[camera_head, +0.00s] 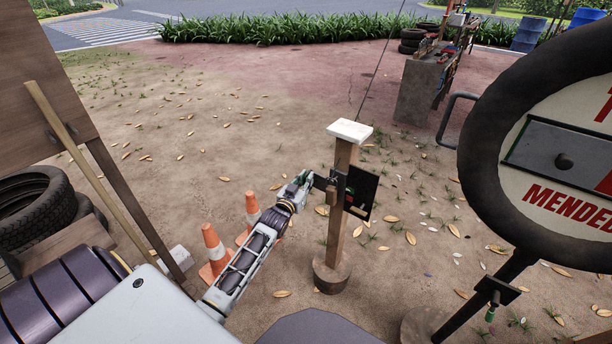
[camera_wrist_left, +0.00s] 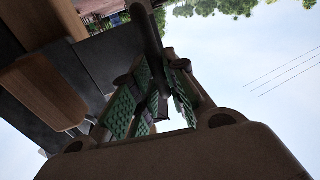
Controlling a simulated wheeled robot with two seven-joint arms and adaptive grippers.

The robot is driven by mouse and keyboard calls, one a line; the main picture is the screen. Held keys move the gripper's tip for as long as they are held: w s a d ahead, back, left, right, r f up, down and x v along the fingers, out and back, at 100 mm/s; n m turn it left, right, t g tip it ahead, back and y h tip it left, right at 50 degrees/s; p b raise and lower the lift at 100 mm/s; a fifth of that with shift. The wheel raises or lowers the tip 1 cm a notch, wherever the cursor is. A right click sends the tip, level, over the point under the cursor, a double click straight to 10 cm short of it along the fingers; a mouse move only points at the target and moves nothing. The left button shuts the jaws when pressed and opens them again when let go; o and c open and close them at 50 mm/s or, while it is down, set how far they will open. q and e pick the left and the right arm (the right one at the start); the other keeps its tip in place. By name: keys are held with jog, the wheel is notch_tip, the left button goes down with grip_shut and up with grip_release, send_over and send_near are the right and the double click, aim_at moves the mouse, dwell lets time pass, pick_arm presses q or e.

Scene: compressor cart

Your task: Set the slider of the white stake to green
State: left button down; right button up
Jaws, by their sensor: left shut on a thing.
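The white-topped stake (camera_head: 345,150) stands upright on a round base in the middle of the head view. A dark plate (camera_head: 361,190) is fixed to the stake's right side, with small coloured marks low on it. A dark slider part sticks out from the stake's left side. My left gripper (camera_head: 308,180) reaches it from the left and is shut on it. In the left wrist view the green-padded fingers (camera_wrist_left: 152,100) close around a dark piece, with the wooden post (camera_wrist_left: 40,92) at left. The slider's setting cannot be read. My right gripper is not in view.
Two orange cones (camera_head: 213,250) stand left of the stake, close to my left forearm. A round tire-framed sign (camera_head: 535,130) fills the right side. Stacked tires (camera_head: 35,208) and a wooden board are at far left. Bare ground lies behind the stake.

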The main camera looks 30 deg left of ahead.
pick_arm(q)
jog(key=shift+a, duration=0.25)
jog(key=c, duration=1.5)
grip_release()
jog(key=shift+s+a, duration=0.1)
jog(key=shift+d, duration=0.2)
jog(key=s+d, duration=0.1)
jog(key=s, duration=1.1)
jog(key=shift+d, duration=0.1)
